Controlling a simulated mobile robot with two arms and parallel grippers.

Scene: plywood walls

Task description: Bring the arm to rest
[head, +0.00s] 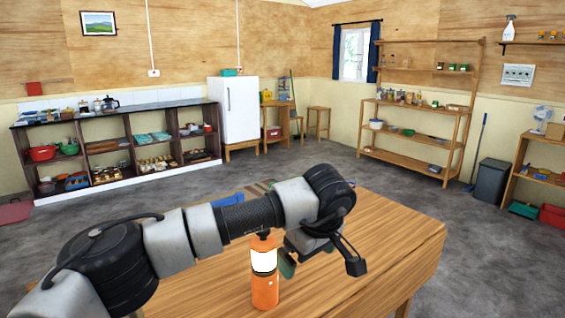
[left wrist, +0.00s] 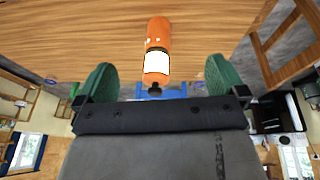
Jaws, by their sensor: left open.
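My left arm reaches in from the left of the head view, over the wooden table (head: 385,270). Its gripper (head: 318,256) hangs over the table, partly hidden by the wrist. In the left wrist view the two green fingers of the gripper (left wrist: 158,80) are wide apart with nothing held between them. An orange lantern with a white band (head: 265,290) stands on the table just left of the gripper. It also shows beyond the fingers in the left wrist view (left wrist: 158,35), apart from them. My right gripper is not in view.
A blue object (head: 226,200) lies at the table's far edge, partly behind my arm. The table's right part is bare. Beyond are open floor, a long shelf counter (head: 112,118), a white fridge (head: 238,108), a wooden rack (head: 418,147) and a dark bin (head: 491,180).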

